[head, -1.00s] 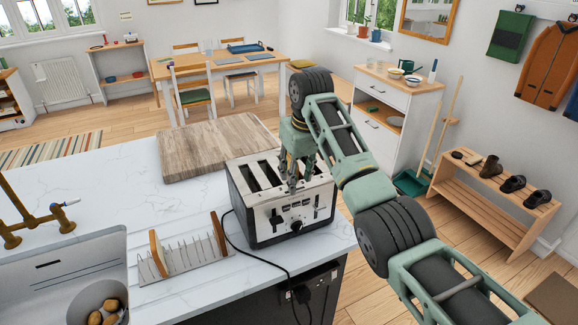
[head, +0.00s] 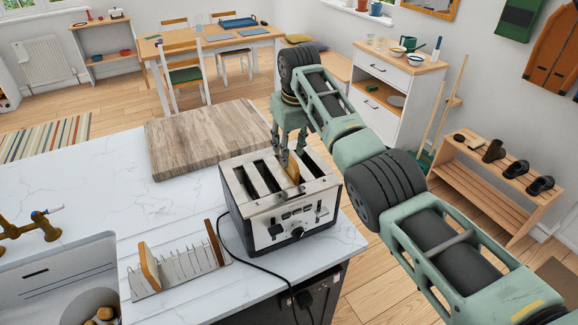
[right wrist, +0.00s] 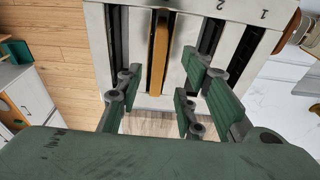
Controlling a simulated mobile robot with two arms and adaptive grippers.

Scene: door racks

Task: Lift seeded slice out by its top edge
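A brown bread slice (head: 291,169) sticks up a little from a slot of the silver and black toaster (head: 262,222). Its long narrow brown edge (right wrist: 158,52) shows in the right wrist view; seeds are too small to tell. My right gripper (head: 284,148) is above the toaster at this slice. In the right wrist view its green-padded fingers (right wrist: 160,95) are apart on either side of the slice's line, with gaps on both sides, so it is open and not seen touching the slice. The rest of the slice is hidden in the slot. My left gripper is not in view.
A wooden board (head: 205,136) lies behind. A sink (head: 60,275) is at the left. The white counter (head: 90,170) has free room.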

